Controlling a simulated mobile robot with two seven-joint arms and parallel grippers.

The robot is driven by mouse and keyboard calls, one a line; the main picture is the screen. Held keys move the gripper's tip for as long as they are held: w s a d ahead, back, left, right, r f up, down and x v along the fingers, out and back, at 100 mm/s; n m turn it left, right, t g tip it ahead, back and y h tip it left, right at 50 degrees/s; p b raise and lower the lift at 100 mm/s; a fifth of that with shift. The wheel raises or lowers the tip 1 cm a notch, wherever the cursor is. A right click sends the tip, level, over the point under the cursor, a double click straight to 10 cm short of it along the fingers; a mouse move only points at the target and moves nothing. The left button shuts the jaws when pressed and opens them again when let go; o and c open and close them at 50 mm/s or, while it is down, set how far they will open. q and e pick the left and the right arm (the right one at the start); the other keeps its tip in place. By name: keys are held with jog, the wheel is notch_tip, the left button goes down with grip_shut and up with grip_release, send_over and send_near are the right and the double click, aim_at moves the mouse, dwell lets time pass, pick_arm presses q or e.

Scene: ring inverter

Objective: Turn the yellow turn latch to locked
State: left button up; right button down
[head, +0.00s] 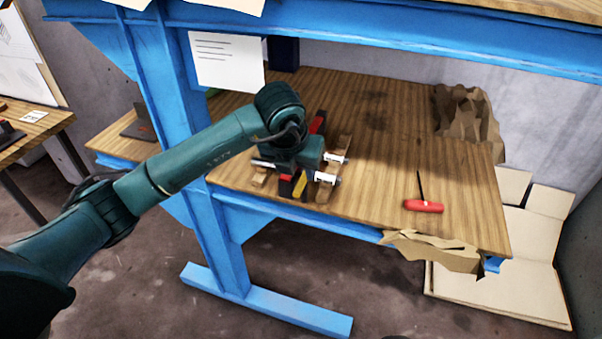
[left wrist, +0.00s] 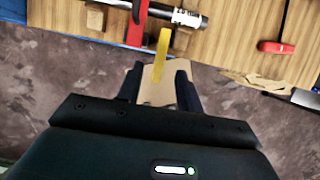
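The yellow turn latch (head: 300,187) is at the front of a device near the table's front left edge. In the left wrist view the latch (left wrist: 161,52) is a flat yellow bar pointing towards me. My left gripper (head: 291,178) is over the device and hides much of it in the head view. In the left wrist view its fingers (left wrist: 159,72) are apart, with the latch's near end between their tips. A gap shows on both sides of the latch; contact is not clear. My right gripper is in neither view.
A red bar (left wrist: 135,22) and a silver cylinder (left wrist: 175,15) lie close to the latch. A red-handled screwdriver (head: 423,206) lies on the wooden table (head: 380,170) to the right. A blue post (head: 200,150) stands left of the device. Crumpled cardboard (head: 468,118) sits at the back right.

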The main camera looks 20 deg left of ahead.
aim_at(302, 181)
pick_arm(q)
jog(key=shift+x, duration=2.15)
jog(key=shift+c, duration=0.2)
grip_shut()
